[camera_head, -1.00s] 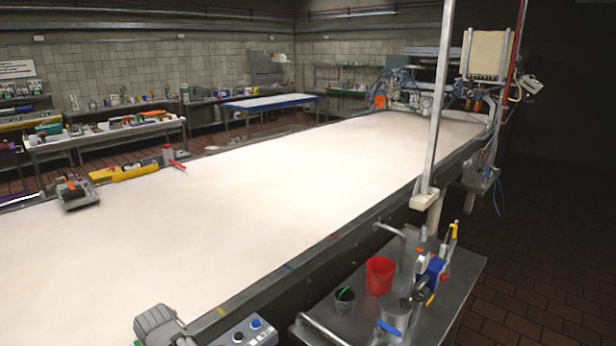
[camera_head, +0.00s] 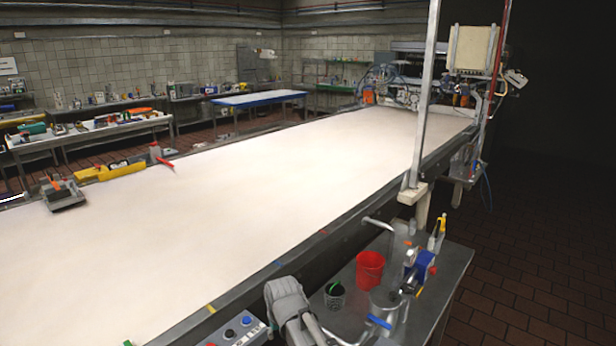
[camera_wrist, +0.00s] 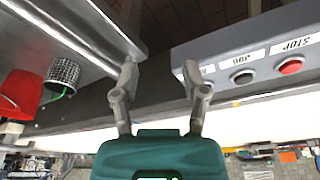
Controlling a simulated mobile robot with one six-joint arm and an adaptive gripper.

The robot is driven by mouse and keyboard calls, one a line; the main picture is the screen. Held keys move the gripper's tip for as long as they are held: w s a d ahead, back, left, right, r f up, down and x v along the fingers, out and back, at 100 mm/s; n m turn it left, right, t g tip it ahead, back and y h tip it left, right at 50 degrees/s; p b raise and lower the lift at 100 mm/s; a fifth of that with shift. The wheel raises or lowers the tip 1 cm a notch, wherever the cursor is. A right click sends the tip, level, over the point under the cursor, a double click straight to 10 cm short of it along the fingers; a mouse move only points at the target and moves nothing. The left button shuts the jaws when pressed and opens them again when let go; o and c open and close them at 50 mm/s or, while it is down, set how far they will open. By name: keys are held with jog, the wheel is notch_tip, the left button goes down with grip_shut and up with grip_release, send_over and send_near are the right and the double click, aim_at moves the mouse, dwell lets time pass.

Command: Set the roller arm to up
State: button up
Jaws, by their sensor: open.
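No part is marked clearly as the roller arm, so I cannot tell which piece it is or its position. Along the far left edge of the long white belt (camera_head: 230,200) sit a grey device (camera_head: 63,194), a yellow bar (camera_head: 110,171) and a small post with a red lever (camera_head: 164,161). My gripper (camera_wrist: 160,72) is open and empty in the wrist view, with its two grey fingers apart. It is near the control box (camera_wrist: 245,50), whose labels read JOG and STOP. My grey arm shows at the bottom of the head view; the fingertips are not clear there.
The control box also shows in the head view (camera_head: 238,332). A pale upright post (camera_head: 423,110) rises beside the belt. Brick floor lies right.

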jog(key=s+d+m+g, duration=0.1)
jog(key=s+d+m, duration=0.1)
jog(key=d, duration=1)
jog(key=s+d+m+g+h, duration=0.1)
jog(key=s+d, duration=0.4)
jog(key=d, duration=0.7)
jog(key=shift+s+d+f+m+g, duration=0.25)
jog(key=shift+s+m+g, duration=0.05)
jog(key=shift+m, duration=0.4)
jog(key=shift+a, duration=0.1)
jog(key=w+a+r+n+p, duration=0.2)
jog(key=w+a, duration=0.1)
jog(key=a, duration=0.6)
jog(key=w+a+r+n+p, duration=0.1)
jog(key=w+a+r+p, duration=0.1)
jog(key=a, duration=0.7)
jog(key=w+a+r+n+p, duration=0.2)
jog(key=w+a+r+p, duration=0.1)
jog(key=a, duration=0.7)
jog(key=s+a+r+n+p, duration=0.1)
jog(key=s+a+r+p, duration=0.1)
jog(key=a, duration=0.9)
jog(key=s+a+r+n+p, duration=0.1)
jog(key=s+a, duration=0.3)
jog(key=a, duration=0.6)
jog(key=s+a+r+n+p, duration=0.2)
jog(key=s+a+n, duration=0.1)
jog(key=a, duration=0.8)
jog(key=shift+a+r+p, duration=0.35)
